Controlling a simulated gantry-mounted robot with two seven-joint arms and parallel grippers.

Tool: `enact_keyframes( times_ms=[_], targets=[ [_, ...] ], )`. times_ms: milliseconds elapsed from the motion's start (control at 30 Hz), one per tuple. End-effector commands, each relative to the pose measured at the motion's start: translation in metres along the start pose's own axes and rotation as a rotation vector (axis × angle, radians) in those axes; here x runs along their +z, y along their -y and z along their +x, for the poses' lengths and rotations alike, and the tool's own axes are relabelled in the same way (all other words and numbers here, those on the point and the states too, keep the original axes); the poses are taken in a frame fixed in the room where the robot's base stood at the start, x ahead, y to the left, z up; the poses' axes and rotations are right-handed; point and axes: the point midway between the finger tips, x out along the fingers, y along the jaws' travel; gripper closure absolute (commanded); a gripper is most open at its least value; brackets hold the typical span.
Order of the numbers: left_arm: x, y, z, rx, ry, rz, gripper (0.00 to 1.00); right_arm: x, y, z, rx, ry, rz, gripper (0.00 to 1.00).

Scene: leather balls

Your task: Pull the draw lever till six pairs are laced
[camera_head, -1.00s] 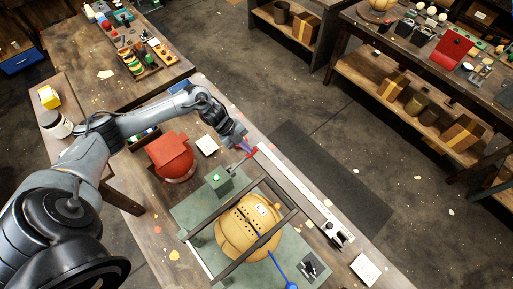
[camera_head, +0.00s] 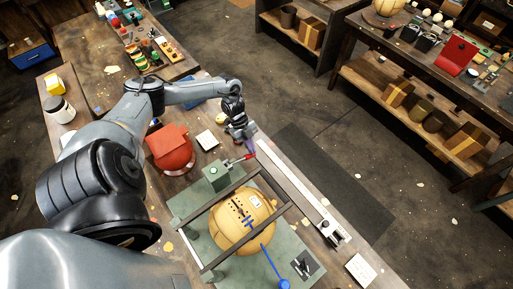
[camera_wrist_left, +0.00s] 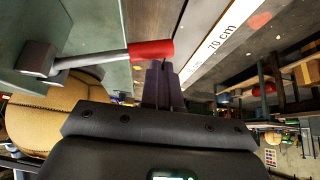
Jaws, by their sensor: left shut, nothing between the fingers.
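The draw lever (camera_head: 241,159) has a red handle and a metal rod on a green block (camera_head: 217,176) at the frame's far end. My left gripper (camera_head: 250,146) is shut and empty, its fingertips right beside the handle's end. The left wrist view shows the red handle (camera_wrist_left: 151,50) just past the closed dark fingers (camera_wrist_left: 162,80); I cannot tell whether they touch. The tan leather ball (camera_head: 232,232) sits under two dark bars, with a row of dark holes and short blue lace stitches (camera_head: 248,220). A blue strand (camera_head: 268,257) runs to the lower right. My right gripper is out of view.
A long pale rail (camera_head: 295,190) marked in cm lies along the bench's right edge. A small note (camera_head: 361,270) lies lower right.

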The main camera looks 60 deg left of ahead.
Motion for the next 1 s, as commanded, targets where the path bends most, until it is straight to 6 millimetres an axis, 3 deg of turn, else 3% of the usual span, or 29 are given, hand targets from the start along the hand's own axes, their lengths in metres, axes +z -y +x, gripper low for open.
enact_keyframes(
  times_ms=[700, 1000],
  targets=[
    [0.01, -0.006, 0.006, 0.001, 0.01, -0.008, 1.0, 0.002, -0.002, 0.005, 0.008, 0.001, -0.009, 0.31],
    [-0.011, 0.001, -0.021, -0.007, 0.005, -0.007, 1.0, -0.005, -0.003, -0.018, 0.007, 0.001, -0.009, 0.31]
  ],
)
